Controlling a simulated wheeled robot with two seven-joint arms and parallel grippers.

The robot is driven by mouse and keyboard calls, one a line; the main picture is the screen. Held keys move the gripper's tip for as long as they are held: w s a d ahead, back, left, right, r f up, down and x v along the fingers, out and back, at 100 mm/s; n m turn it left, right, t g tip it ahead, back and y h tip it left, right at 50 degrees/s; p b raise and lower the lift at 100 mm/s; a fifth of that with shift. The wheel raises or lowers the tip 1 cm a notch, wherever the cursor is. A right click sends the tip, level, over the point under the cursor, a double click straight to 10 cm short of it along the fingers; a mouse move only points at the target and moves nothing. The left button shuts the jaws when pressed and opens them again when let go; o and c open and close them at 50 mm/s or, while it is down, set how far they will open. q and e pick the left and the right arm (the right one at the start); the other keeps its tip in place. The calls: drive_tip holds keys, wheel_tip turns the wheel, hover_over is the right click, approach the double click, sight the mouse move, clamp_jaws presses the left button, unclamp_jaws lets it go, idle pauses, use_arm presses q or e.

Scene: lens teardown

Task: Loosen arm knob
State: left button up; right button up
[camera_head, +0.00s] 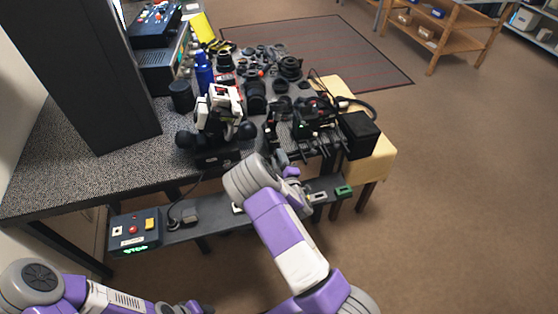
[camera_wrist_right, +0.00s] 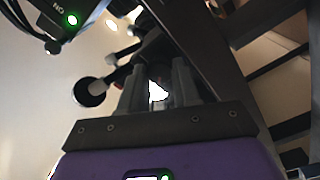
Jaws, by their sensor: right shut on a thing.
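My right arm reaches up to the front edge of the bench in the head view. My right gripper (camera_wrist_right: 158,88) shows in the right wrist view, its two grey fingers pointing up and shut on a dark piece between them, which I take to be the arm knob (camera_wrist_right: 158,72). Most of that piece is hidden by the fingers. A round black knob (camera_wrist_right: 90,91) on a pale shaft stands to the left of the fingers, apart from them. In the head view the right fingertips are hidden behind the wrist. My left forearm lies at the bottom left; its gripper is not clearly visible.
The speckled bench (camera_head: 60,185) holds a white-and-black device (camera_head: 221,108), a black clamp rig (camera_head: 318,112) and many lens parts. A control box (camera_head: 133,230) sits on a low dark shelf. A green piece (camera_head: 343,191) is at its right end. Open floor lies to the right.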

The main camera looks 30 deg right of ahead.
drive_tip(key=n+b, duration=0.1)
drive_tip(key=n, duration=0.7)
drive_tip(key=shift+n, duration=0.3)
idle(0.5)
drive_tip(key=o, duration=1.1)
drive_tip(key=shift+c, duration=0.2)
drive_tip(key=p+v, duration=0.1)
drive_tip(key=v, duration=0.6)
drive_tip(key=shift+s, duration=0.3)
